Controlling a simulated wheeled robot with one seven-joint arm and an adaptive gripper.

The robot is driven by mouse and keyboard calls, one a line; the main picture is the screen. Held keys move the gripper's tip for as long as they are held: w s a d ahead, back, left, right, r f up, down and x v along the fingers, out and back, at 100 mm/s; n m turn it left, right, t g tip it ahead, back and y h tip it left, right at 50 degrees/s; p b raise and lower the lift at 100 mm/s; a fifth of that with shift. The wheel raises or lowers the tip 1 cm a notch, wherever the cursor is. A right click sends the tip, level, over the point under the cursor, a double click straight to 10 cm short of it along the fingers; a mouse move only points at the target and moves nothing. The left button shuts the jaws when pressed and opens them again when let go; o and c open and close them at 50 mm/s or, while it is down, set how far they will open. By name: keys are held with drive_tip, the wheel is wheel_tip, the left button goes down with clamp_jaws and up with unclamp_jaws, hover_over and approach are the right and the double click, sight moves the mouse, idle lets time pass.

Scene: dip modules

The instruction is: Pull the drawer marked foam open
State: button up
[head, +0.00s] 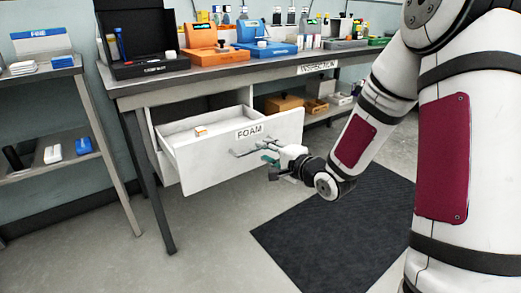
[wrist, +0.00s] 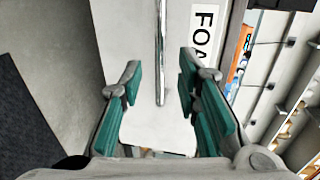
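The white drawer marked FOAM (head: 205,165) is pulled out from under the workbench, with its inside showing. A small orange and white item (head: 201,132) lies in it. The bar handle (head: 262,142) runs across the drawer front below the FOAM label (head: 249,131). My gripper (head: 268,160) is in front of the drawer, near the handle. In the wrist view, the handle (wrist: 160,50) runs between the two teal finger pads of my gripper (wrist: 159,90), which stand apart with a gap on both sides of the bar.
The workbench (head: 230,74) carries orange and blue devices and a black case (head: 140,42). A shelf unit (head: 60,150) stands at left. A dark mat (head: 330,230) lies on the floor. Open floor (head: 190,255) lies in front of the drawer.

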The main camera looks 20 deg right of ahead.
drive_tip(key=v, duration=0.7)
drive_tip(key=shift+s, duration=0.25)
drive_tip(key=s+d+r+n+g+h, duration=0.1)
drive_tip(key=s+r+n+g+h, duration=0.1)
drive_tip(key=s+n+g+h, duration=0.35)
drive_tip(key=s+d+r+n+g+h, duration=0.1)
drive_tip(key=s+d+n+g+h, duration=0.15)
drive_tip(key=s, duration=0.55)
drive_tip(key=s+a+r+n+g+y, duration=0.25)
drive_tip(key=s+a, duration=0.25)
drive_tip(key=s, duration=0.8)
drive_tip(key=s+a+r+n+g+y, duration=0.15)
drive_tip(key=s+a+n+g, duration=0.25)
drive_tip(key=s, duration=0.8)
wheel_tip(320, 180, up, 35)
drive_tip(key=t+p, duration=0.4)
drive_tip(key=p, duration=2.9)
drive_tip(key=shift+d+h, duration=0.25)
drive_tip(key=shift+h, duration=0.15)
